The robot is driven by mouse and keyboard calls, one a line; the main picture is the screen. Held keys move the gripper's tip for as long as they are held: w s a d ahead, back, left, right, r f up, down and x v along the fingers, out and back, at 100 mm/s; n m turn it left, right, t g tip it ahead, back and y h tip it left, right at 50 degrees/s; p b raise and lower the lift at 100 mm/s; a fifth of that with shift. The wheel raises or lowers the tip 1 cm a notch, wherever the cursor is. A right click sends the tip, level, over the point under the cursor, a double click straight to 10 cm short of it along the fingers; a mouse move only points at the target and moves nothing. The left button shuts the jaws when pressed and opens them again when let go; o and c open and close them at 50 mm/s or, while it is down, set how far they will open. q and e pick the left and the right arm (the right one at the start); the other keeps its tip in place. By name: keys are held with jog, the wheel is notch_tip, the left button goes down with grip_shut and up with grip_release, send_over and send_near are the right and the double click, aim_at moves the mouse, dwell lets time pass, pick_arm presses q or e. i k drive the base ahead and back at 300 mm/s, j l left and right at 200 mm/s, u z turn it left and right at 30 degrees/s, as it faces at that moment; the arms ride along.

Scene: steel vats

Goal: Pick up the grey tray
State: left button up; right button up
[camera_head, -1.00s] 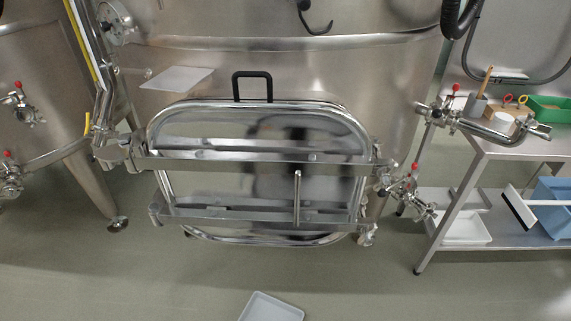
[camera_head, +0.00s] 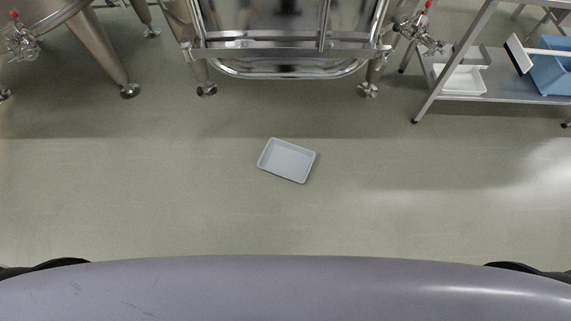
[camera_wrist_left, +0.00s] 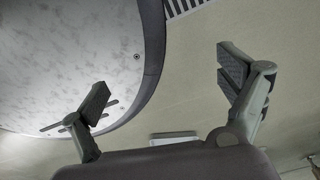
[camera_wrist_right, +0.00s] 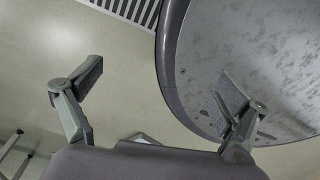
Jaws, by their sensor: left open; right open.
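The grey tray (camera_head: 287,160) lies flat and empty on the floor in the middle of the head view, slightly turned. A part of it shows in the left wrist view (camera_wrist_left: 173,138), low between the fingers, and a sliver shows in the right wrist view (camera_wrist_right: 141,139). My left gripper (camera_wrist_left: 165,88) is open and empty, apart from the tray. My right gripper (camera_wrist_right: 160,92) is open and empty, also apart from the tray. Neither gripper shows in the head view.
The steel vat's feet (camera_head: 207,89) stand behind the tray. A steel table (camera_head: 480,92) at the right bears a white tray (camera_head: 459,79) and a blue bin (camera_head: 552,72) on its lower shelf. The floor around the grey tray is clear. My own base fills the bottom.

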aim_at(287, 161)
jog(key=z, duration=0.25)
jog(key=i+j+z, duration=0.15)
jog(key=j+z, duration=0.4)
jog(key=j, duration=0.3)
jog(key=i+j+z, duration=0.1)
jog(key=j+z, duration=0.2)
jog(key=j, duration=0.15)
